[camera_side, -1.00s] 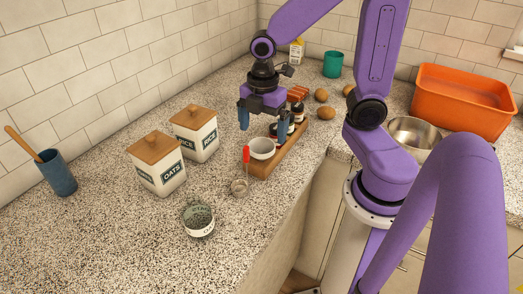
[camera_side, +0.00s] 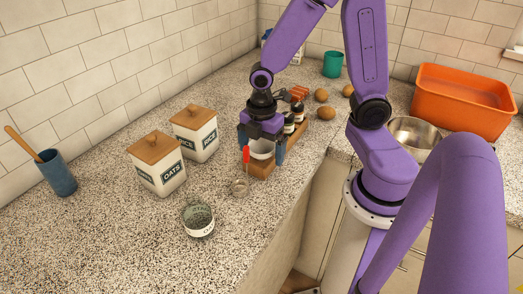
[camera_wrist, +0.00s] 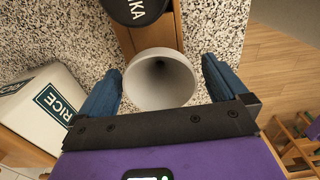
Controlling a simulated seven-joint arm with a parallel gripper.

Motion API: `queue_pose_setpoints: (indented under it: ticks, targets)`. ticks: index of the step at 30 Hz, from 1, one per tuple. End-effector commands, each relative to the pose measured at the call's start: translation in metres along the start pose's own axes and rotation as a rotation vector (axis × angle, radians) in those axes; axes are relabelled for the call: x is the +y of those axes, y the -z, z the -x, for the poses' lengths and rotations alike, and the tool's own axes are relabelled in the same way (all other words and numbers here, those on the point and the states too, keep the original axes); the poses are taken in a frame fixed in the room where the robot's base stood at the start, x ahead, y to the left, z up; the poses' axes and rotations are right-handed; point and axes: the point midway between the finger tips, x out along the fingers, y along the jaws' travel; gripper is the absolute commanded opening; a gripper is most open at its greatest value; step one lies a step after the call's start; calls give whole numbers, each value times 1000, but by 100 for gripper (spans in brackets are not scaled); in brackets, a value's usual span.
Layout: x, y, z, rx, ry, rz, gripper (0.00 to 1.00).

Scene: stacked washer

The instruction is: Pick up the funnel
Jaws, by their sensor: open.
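The funnel is a light grey cone (camera_wrist: 158,80) with its wide mouth up. It stands on the near end of a wooden rack, and its rim also shows in the side view (camera_side: 262,149). My gripper (camera_wrist: 163,88) is open, with its blue fingers to the left and right of the funnel and a gap on each side. In the side view my gripper (camera_side: 262,152) is low over the rack's near end and partly hides the funnel.
The wooden rack (camera_side: 261,171) also holds dark-lidded jars (camera_side: 289,123). Left of it stand the rice canister (camera_side: 195,135) and oats canister (camera_side: 158,165). A red-handled strainer (camera_side: 241,186) lies close in front. The counter edge is to the right.

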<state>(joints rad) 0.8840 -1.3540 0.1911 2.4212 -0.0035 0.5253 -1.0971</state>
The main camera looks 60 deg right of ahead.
Motion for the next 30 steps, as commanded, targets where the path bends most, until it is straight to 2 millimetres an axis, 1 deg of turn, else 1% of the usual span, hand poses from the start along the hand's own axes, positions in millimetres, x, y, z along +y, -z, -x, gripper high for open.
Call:
queue_pose_setpoints:
  ticks: [1,2,3,4,5,15,20,23,29,30]
  targets:
    - [0,0,0,0,0,0,97]
    - [0,0,0,0,0,0,87]
    - [0,0,0,0,0,0,74]
    - [0,0,0,0,0,0,64]
    - [0,0,0,0,0,0,60]
    - [0,0,1,0,0,1,59]
    - [0,0,5,0,-1,1,59]
    - [1,1,12,1,-2,2,59]
    - [1,1,34,3,-5,2,59]
    - [-3,0,37,2,-3,2,59]
